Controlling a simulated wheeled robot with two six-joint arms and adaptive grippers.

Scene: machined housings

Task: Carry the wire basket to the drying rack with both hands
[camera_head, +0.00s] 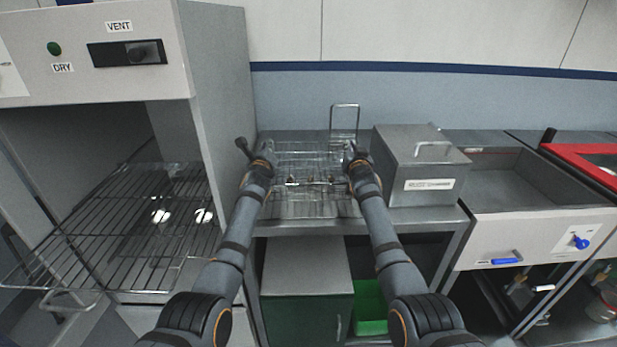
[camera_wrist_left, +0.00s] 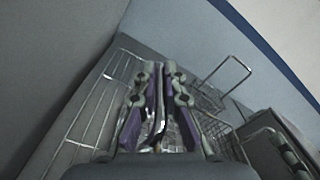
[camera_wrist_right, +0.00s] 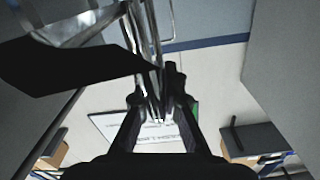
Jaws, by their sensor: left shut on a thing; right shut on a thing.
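The wire basket (camera_head: 305,182) is between my two grippers above the steel bench in the head view, with small metal parts visible in it. My left gripper (camera_head: 259,153) is shut on the basket's left side; the left wrist view shows its fingers (camera_wrist_left: 158,92) closed around a bright wire. My right gripper (camera_head: 351,152) is shut on the basket's right side; the right wrist view shows its fingers (camera_wrist_right: 160,92) closed on metal wire. Whether the basket touches the bench is unclear. A wire shelf (camera_head: 130,215) sticks out of the open cabinet marked DRY at left.
The cabinet wall (camera_head: 215,80) stands left of the bench (camera_head: 410,215). An upright wire loop (camera_head: 345,108) rises behind the basket. A lidded steel box (camera_head: 415,165) stands close to my right gripper, with a sink-like basin (camera_head: 500,190) further right.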

